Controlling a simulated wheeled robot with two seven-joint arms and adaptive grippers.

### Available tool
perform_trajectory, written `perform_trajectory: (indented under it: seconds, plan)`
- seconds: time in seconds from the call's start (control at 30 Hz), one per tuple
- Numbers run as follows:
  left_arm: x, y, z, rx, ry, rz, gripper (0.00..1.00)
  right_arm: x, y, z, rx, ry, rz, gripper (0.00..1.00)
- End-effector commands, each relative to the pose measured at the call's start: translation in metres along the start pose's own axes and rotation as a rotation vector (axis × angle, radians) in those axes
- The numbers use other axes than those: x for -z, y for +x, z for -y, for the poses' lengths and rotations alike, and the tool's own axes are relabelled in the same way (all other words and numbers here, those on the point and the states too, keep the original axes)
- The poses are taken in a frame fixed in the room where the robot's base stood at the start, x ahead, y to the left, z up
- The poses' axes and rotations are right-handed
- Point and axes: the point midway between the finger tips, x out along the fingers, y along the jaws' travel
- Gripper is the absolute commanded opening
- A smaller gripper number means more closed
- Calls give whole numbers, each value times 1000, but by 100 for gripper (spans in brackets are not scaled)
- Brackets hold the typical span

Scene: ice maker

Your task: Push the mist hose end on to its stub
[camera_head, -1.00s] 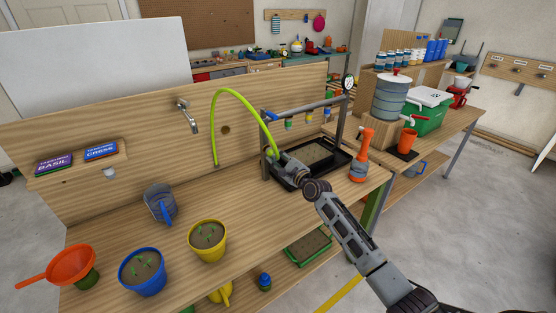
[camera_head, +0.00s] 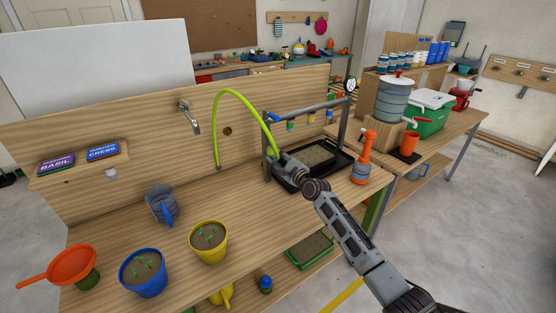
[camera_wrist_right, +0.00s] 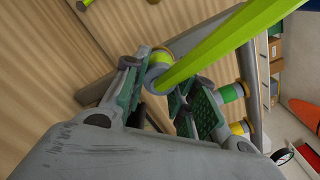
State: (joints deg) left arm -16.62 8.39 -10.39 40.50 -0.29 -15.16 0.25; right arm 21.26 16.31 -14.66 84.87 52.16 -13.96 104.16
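The mist hose (camera_head: 240,96) is a lime-green tube that arches from the bench's back board to the grey metal frame (camera_head: 308,108). My right gripper (camera_head: 275,154) is at the frame's left post. My left gripper is out of view.
Coloured nozzles (camera_wrist_right: 232,92) hang from the frame's bar. A black tray (camera_head: 335,170) lies under the frame, with an orange sprayer (camera_head: 364,158) to its right. The bench between is clear.

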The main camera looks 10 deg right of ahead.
Motion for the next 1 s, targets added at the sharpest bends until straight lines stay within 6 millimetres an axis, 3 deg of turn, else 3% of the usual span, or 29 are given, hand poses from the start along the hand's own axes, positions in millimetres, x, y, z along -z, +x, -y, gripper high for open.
perform_trajectory:
  seconds: [0.03, 0.2, 0.67, 1.0]
  plan:
    - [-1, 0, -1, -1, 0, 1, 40, -1, 0, 1, 1, 0, 1, 33]
    - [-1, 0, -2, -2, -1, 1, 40, -1, 0, 0, 1, 0, 1, 53]
    - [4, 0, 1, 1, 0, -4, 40, 0, -2, 0, -1, 1, 0, 53]
    - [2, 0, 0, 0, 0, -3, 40, 0, -21, -1, 0, 2, 1, 53]
